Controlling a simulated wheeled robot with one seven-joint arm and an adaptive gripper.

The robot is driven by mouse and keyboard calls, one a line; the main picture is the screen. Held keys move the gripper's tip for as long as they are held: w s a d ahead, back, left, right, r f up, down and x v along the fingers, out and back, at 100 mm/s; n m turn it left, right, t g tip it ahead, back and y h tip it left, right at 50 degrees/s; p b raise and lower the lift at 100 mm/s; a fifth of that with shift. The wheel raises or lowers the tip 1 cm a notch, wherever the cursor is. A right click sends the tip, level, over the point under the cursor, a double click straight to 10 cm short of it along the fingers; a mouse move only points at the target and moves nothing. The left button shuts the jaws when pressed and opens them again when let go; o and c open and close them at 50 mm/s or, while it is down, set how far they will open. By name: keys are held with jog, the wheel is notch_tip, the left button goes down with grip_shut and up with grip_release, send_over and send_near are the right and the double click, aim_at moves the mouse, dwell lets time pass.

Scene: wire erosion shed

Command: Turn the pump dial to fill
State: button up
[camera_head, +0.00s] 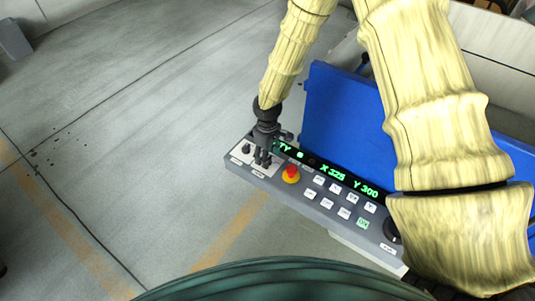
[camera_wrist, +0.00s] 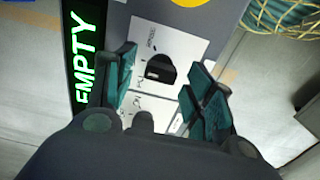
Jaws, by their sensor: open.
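My gripper (camera_head: 263,158) is over the left end of a grey control panel (camera_head: 325,209), with its fingers pointing down at a white plate. In the wrist view my gripper (camera_wrist: 163,80) is open, its teal finger pads apart. A dark knob (camera_wrist: 160,69) on the white plate (camera_wrist: 170,44) lies between the fingers, with no clear contact seen. The small label beside it is not readable, so I cannot tell whether it is the pump dial. A second dark knob (camera_head: 247,148) sits to the left in the head view. The green display (camera_wrist: 88,60) reads EMPTY.
A red stop button (camera_head: 291,171) on a yellow collar is just right of my gripper. Several white buttons (camera_head: 326,203) and a large dark knob (camera_head: 391,229) lie further right. A blue panel (camera_head: 340,115) stands behind.

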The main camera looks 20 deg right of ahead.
jog(key=shift+f, duration=0.1)
jog(key=c, duration=1)
jog(key=shift+n, duration=0.3)
jog(key=n, duration=0.4)
jog(key=shift+n, duration=0.3)
jog(key=n+p, duration=0.1)
jog(key=n, duration=0.4)
jog(key=shift+n, duration=0.3)
jog(key=o, duration=1)
